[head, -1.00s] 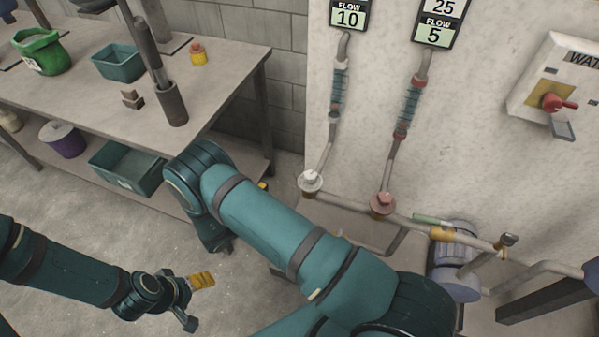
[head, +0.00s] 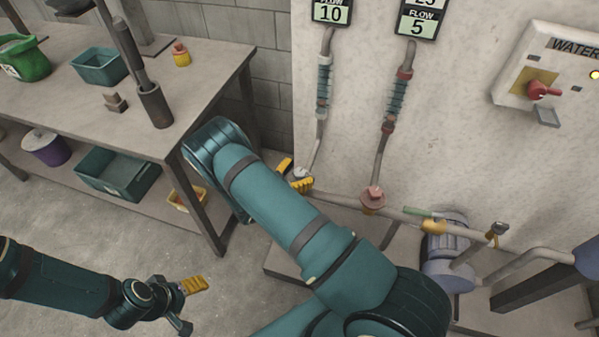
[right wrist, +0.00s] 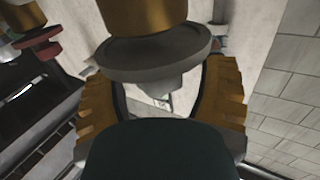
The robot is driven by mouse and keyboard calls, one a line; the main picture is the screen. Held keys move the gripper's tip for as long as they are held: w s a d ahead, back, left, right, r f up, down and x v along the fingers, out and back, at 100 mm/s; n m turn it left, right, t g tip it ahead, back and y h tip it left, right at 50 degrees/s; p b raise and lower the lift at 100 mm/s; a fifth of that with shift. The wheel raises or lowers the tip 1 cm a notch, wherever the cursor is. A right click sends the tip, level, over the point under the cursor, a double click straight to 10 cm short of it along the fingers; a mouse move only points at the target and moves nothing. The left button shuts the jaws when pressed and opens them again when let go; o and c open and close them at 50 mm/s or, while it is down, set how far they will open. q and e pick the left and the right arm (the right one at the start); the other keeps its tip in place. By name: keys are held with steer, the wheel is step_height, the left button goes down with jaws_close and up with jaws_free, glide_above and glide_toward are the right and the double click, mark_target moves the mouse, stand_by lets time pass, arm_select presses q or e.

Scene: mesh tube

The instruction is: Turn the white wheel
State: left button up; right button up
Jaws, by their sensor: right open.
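The white wheel (head: 302,174) sits on the pipe below the left flow sign. In the right wrist view the wheel (right wrist: 160,57) shows as a grey-white disc under a brass part. My right gripper (head: 293,174) is open, with its yellow fingers at the wheel. In the right wrist view the gripper (right wrist: 160,95) has one finger on each side of the wheel; I cannot tell whether they touch it. My left gripper (head: 190,306) is open and empty over the floor at the lower left, with its fingers apart.
A red wheel (head: 373,198) is on the same pipe to the right, and it shows in the right wrist view (right wrist: 36,48). A pump (head: 447,262) stands further right. A water switch box (head: 548,82) is on the wall. A workbench (head: 205,75) with bins is at the left.

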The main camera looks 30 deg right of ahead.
steer(key=c, duration=1.2)
steer(key=shift+n+t, duration=0.3)
steer(key=shift+t, duration=0.1)
